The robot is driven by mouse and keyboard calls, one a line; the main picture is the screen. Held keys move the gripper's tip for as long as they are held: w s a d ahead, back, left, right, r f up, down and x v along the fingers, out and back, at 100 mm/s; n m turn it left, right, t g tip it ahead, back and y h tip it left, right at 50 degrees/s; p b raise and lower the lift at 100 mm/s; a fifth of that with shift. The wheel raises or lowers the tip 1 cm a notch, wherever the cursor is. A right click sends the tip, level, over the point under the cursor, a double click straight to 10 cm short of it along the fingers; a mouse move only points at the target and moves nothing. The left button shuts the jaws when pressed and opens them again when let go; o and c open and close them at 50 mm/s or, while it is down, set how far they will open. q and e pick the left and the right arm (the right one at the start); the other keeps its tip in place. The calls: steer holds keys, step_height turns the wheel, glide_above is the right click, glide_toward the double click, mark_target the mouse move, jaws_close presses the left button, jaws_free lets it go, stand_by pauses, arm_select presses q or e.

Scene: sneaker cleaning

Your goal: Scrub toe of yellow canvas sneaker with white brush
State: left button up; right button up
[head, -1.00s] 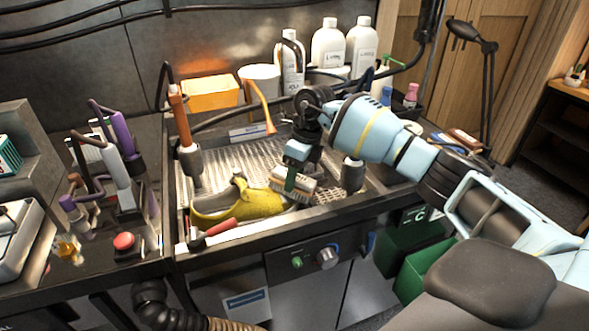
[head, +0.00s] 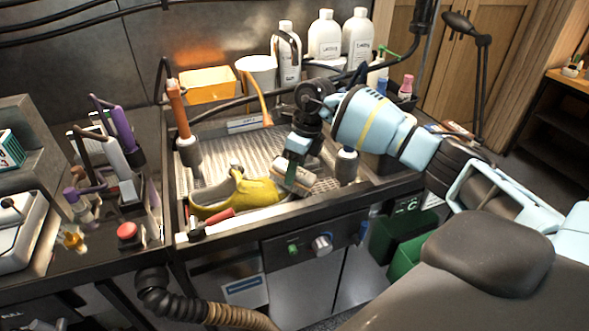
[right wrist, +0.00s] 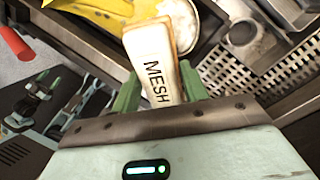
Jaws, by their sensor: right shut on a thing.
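The yellow sneaker (head: 240,198) lies in the metal wash tray, its right end beside the brush. My right gripper (head: 293,168) is shut on a white brush (head: 297,181) at the sneaker's right end. In the right wrist view the brush (right wrist: 158,72), marked MESH, sits between the green fingers of the gripper (right wrist: 160,92). The yellow sneaker (right wrist: 100,12) is just beyond it, with a pale rounded part at its right. The brush hides the contact area, so I cannot tell if bristles touch the toe. My left gripper is not in view.
The perforated tray (head: 215,152) is bare behind the sneaker. A red-handled tool (head: 212,221) lies on its front rim. An orange-handled tool (head: 179,108) stands at the left. White bottles (head: 325,38) and an orange bin (head: 207,88) line the back.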

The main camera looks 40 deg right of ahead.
mark_target(300, 169)
steer(key=v, duration=0.3)
steer(key=shift+s+a+r+p, duration=0.1)
steer(key=shift+s+r+p, duration=0.05)
steer(key=shift+p, duration=0.2)
steer(key=shift+p+v, duration=0.3)
steer(key=shift+v, duration=0.65)
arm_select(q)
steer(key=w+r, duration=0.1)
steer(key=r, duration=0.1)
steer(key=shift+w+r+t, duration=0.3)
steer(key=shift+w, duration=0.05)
arm_select(e)
steer(key=shift+p+v, duration=0.45)
steer(key=shift+v, duration=1.15)
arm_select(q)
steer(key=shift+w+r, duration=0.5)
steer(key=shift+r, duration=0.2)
